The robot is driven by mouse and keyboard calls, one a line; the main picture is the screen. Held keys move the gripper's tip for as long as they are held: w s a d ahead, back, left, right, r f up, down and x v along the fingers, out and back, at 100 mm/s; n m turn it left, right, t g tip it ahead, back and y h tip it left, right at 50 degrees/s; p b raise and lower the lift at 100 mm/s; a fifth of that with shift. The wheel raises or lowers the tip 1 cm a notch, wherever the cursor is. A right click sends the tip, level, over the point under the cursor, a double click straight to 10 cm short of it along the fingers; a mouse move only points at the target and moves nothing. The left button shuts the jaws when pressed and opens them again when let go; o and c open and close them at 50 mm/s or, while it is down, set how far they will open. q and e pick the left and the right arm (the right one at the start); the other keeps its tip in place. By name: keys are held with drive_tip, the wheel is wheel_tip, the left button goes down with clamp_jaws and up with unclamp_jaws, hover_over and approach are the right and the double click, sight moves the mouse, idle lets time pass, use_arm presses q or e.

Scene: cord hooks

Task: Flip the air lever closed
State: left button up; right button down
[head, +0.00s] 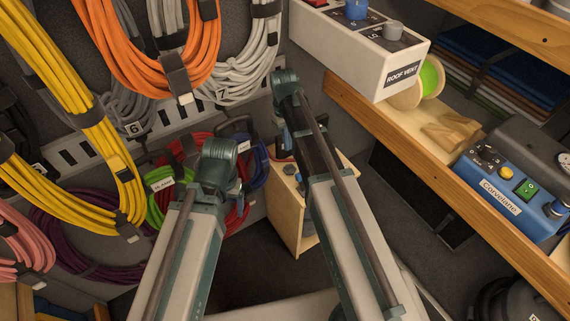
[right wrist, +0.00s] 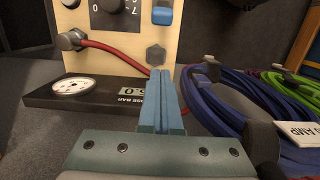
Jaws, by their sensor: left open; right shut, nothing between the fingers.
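In the right wrist view, a blue lever handle (right wrist: 162,14) shows at the top edge, on a pale wooden panel (right wrist: 120,50).
A red hose (right wrist: 115,48) runs from a knob on the panel. A gauge (right wrist: 73,86) lies on a black box below. Blue cord coils (right wrist: 215,100) hang close on the right. A wooden shelf (head: 450,185) with a blue device (head: 510,190) borders the right side.

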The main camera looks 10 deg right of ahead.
sight(290, 172)
idle(0.4)
drive_tip(key=f+b, duration=0.7)
drive_tip(key=s+f+b, duration=0.1)
drive_tip(key=f+b, duration=0.2)
drive_tip(key=shift+d+f, duration=0.2)
drive_tip(key=shift+f, duration=0.05)
drive_tip(key=shift+s+d+r+p, duration=0.2)
drive_tip(key=shift+s+r+p, duration=0.2)
drive_tip(key=shift+s+r, duration=0.2)
drive_tip(key=shift+s+d+r+p, duration=0.2)
drive_tip(key=shift+s+r+p, duration=0.2)
drive_tip(key=shift+s, duration=0.25)
drive_tip(key=shift+s+d+r, duration=0.2)
drive_tip(key=shift+s, duration=0.3)
